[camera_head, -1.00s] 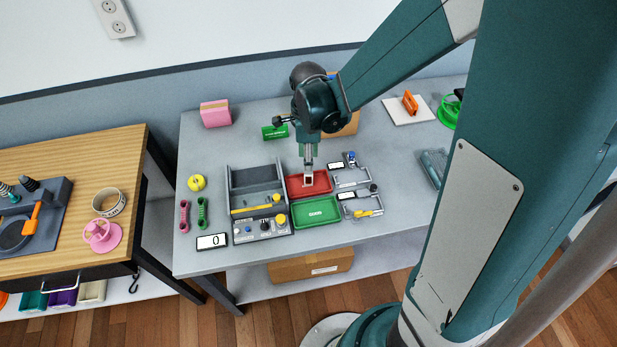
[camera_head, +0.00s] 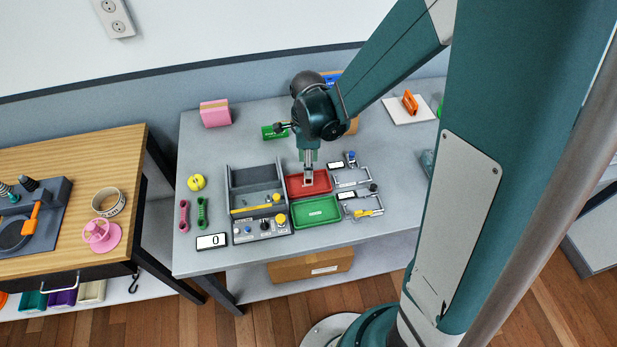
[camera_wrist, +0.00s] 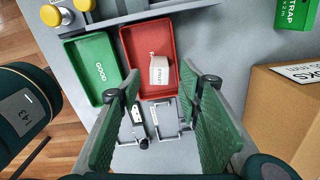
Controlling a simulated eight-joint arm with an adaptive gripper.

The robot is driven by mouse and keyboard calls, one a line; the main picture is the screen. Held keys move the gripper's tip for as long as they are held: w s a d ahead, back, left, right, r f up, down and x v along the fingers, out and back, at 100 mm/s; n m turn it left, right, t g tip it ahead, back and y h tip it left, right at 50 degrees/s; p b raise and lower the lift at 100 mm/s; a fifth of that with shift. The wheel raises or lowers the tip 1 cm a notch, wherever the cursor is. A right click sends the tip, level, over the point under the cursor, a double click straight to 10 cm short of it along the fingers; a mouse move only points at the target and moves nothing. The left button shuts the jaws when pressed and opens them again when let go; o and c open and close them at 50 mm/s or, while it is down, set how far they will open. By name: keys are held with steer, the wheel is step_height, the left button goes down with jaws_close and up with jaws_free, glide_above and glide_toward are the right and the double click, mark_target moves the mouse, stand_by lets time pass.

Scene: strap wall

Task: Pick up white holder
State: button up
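A small white holder (camera_wrist: 159,72) with dark lettering lies in the red tray (camera_wrist: 132,45) in the wrist view. It looks tilted, with one end over the tray floor. In the head view, a small white shape (camera_head: 308,182) shows in the red tray (camera_head: 322,186) just below my gripper (camera_head: 308,171). In the wrist view my gripper (camera_wrist: 164,88) is open, its two green-padded fingers spread wide. The holder shows between the fingertips and beyond them, and no finger visibly touches it. The height gap is hard to judge.
A green tray (camera_head: 316,212) adjoins the red one. A grey organiser (camera_head: 257,177) stands to the left, and small metal fixtures (camera_head: 353,177) to the right. A cardboard box (camera_wrist: 297,105) and a green strap box (camera_wrist: 295,14) are nearby. The table's front centre is clear.

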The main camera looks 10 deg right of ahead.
steer(key=shift+f, duration=2.6)
steer(key=c, duration=1)
steer(key=shift+r, duration=0.2)
steer(key=shift+r, duration=4.8)
